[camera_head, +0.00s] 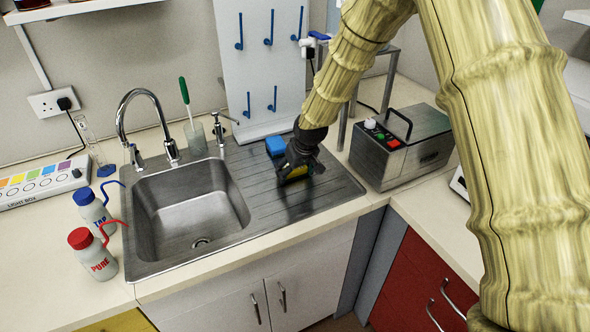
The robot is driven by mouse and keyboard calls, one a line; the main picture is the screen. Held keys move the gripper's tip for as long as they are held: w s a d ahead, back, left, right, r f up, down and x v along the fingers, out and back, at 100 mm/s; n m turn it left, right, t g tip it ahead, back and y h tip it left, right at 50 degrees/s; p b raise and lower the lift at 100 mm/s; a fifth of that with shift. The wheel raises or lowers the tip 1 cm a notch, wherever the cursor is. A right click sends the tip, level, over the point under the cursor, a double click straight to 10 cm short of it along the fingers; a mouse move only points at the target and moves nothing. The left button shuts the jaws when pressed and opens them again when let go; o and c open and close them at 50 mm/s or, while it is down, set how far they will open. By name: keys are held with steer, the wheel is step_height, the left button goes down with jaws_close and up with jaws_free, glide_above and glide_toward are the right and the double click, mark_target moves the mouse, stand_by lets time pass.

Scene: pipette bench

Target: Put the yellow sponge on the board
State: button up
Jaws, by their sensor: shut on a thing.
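The yellow sponge (297,173) shows as a small yellow patch under my gripper, mostly hidden by the dark fingers. My gripper (294,172) points down over the grooved metal draining board (329,188) to the right of the sink bowl, and it is shut on the sponge. The sponge is at or just above the board's surface; I cannot tell whether it touches. A blue sponge-like block (275,146) sits just behind and to the left of my gripper.
The sink bowl (190,212) and tap (124,120) are to the left. A grey box with a handle (402,150) stands to the right. A white peg panel (262,75) rises behind. The board's front part is clear.

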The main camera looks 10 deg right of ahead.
steer(key=shift+s, duration=0.1)
steer(key=shift+f, duration=0.1)
steer(key=o, duration=1)
steer(key=shift+o, duration=0.2)
steer(key=b+v, duration=0.2)
steer(key=v, duration=1)
